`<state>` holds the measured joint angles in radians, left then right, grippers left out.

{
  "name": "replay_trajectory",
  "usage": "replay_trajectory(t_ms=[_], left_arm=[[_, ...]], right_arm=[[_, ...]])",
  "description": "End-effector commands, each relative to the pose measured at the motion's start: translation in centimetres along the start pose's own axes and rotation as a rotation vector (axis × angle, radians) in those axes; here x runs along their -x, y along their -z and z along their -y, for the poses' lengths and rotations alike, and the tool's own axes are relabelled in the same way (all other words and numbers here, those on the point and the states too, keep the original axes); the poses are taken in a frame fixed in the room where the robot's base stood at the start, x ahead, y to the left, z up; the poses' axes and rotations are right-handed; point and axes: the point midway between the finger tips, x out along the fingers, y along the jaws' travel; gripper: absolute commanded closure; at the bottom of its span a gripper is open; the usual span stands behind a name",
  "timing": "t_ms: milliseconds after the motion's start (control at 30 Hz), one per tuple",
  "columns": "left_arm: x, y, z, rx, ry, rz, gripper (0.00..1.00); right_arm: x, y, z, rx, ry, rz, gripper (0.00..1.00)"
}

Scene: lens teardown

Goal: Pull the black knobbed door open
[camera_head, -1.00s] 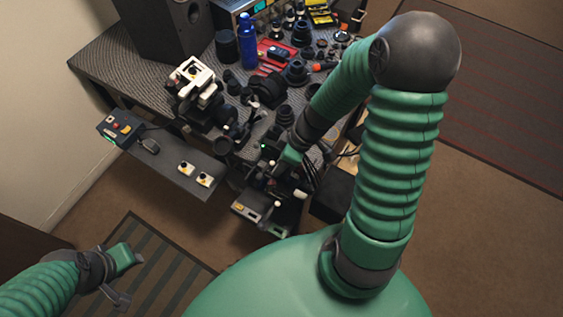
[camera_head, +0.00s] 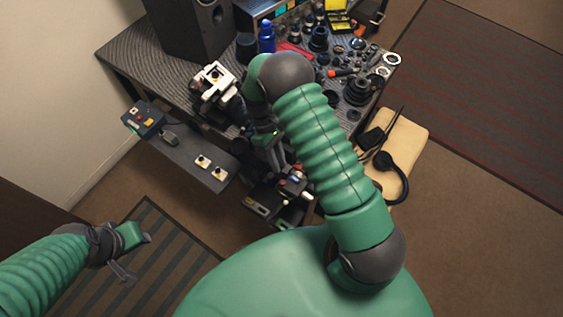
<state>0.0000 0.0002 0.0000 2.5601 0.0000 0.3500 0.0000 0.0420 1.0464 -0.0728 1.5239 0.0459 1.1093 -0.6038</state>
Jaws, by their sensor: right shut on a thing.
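My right gripper (camera_head: 268,146) is low at the front edge of the workbench, among dark equipment. It is shut on a small dark part. The part is too small and hidden to tell whether it is the knob of the black door. I cannot make out the door itself among the black shapes there. My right arm bends over the bench and covers part of this area. My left gripper (camera_head: 136,250) is at the lower left, over the striped mat, open and empty, far from the bench.
The workbench (camera_head: 130,50) carries a black speaker (camera_head: 185,28), a blue bottle (camera_head: 267,37), a white-topped device (camera_head: 213,82) and many lens parts. A grey shelf (camera_head: 180,150) with control boxes juts out in front. A tan surface (camera_head: 408,135) with black headphones lies right of the bench.

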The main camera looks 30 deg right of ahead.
Motion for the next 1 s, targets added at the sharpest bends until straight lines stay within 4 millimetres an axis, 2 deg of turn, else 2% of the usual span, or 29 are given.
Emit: replay_trajectory(t_ms=[33,300,867,900,1000], left_arm=[[-0.8,-0.2,0.0,0.0,0.0,0.0,0.64],[-2.0,-0.5,0.0,0.0,0.0,0.0,0.64],[-2.2,-0.5,0.0,0.0,0.0,0.0,0.64],[-2.2,-0.5,0.0,0.0,0.0,0.0,0.64],[-2.2,-0.5,0.0,0.0,0.0,0.0,0.64]], right_arm=[[-0.4,0.7,-0.2,-0.005,0.0,0.02,1.0],[-0.4,1.3,-0.3,-0.03,0.016,0.124,1.0],[-0.2,1.4,-0.3,-0.036,0.022,0.153,1.0],[-0.2,1.4,-0.3,-0.036,0.022,0.153,0.75],[-0.2,1.4,-0.3,-0.036,0.022,0.154,0.62]])
